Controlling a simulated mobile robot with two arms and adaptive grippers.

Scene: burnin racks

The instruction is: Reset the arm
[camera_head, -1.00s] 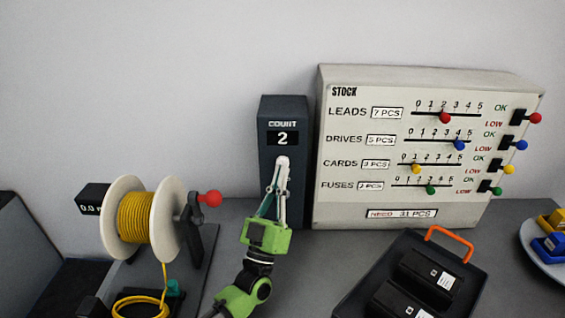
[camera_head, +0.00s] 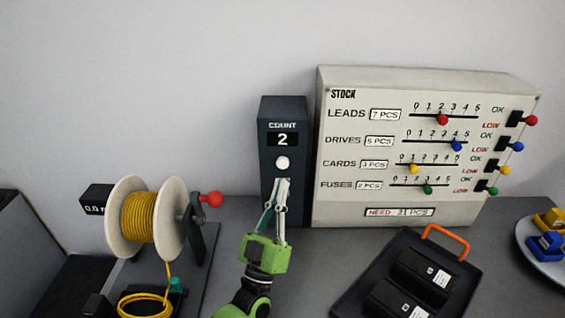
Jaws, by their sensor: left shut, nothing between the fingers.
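My left gripper (camera_head: 283,184) is green with slim pale and teal fingers. It is shut and empty, with its fingertips just below the white round button (camera_head: 283,163) on the dark counter box (camera_head: 264,190). The button shows in full, and the counter's display reads 2. My left arm comes up from the bottom edge, left of centre. My right gripper is not in the picture.
The STOCK board (camera_head: 330,205) with coloured sliders and switches stands right of the counter. A black tray (camera_head: 345,305) with an orange handle holds dark drives. A yellow cable spool (camera_head: 139,217) with a red crank knob stands left. A plate (camera_head: 528,245) of coloured parts lies far right.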

